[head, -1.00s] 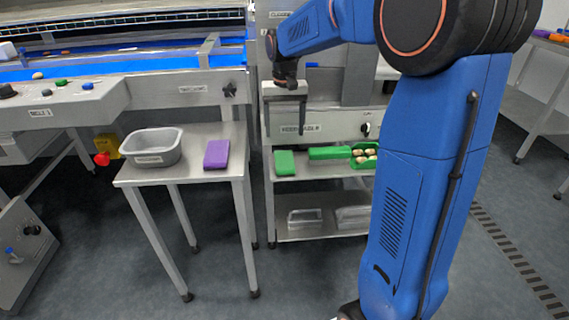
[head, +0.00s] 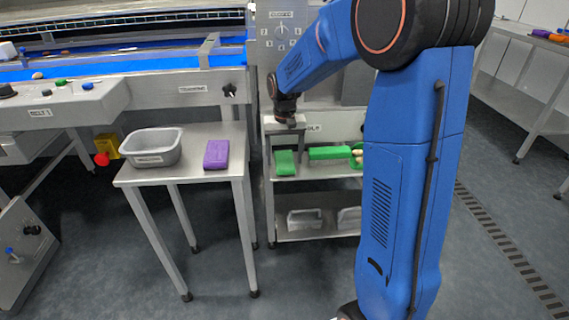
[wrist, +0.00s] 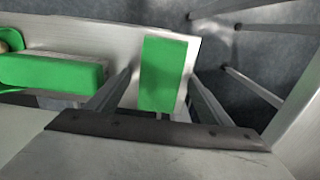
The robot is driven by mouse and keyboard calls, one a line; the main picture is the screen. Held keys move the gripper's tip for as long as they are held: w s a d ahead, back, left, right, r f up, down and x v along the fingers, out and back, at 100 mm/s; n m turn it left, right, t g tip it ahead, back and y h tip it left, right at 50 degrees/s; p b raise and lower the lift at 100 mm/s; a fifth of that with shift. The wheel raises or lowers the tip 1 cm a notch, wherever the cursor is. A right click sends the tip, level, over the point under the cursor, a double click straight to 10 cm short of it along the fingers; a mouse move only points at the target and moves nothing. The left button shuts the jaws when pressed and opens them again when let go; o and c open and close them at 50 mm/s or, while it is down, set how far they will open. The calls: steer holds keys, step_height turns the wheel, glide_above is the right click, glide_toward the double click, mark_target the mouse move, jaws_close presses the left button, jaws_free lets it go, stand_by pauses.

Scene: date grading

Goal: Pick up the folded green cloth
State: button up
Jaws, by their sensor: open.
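The folded green cloth (head: 285,162) lies flat on the left end of the upper shelf of a steel rack. In the wrist view the cloth (wrist: 163,72) shows as a bright green rectangle between my two fingers. My gripper (head: 285,140) is above the cloth in the head view, with a finger in front of part of it. In the wrist view my gripper (wrist: 160,95) is open, one finger on either side of the cloth. I cannot tell how far the fingertips are above the shelf.
A green box (head: 330,153) and a green tray of dates (head: 357,157) stand to the cloth's right on the shelf (head: 300,172). Clear bins (head: 305,219) are below. A side table (head: 200,178) at left holds a grey tub (head: 152,160) and a purple cloth (head: 216,154).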

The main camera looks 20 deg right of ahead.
steer(key=shift+c, duration=0.2)
steer(key=c, duration=1.1)
step_height(320, 180, up, 28)
steer(key=shift+f, duration=0.1)
steer(key=o, duration=0.5)
steer(key=c, duration=0.4)
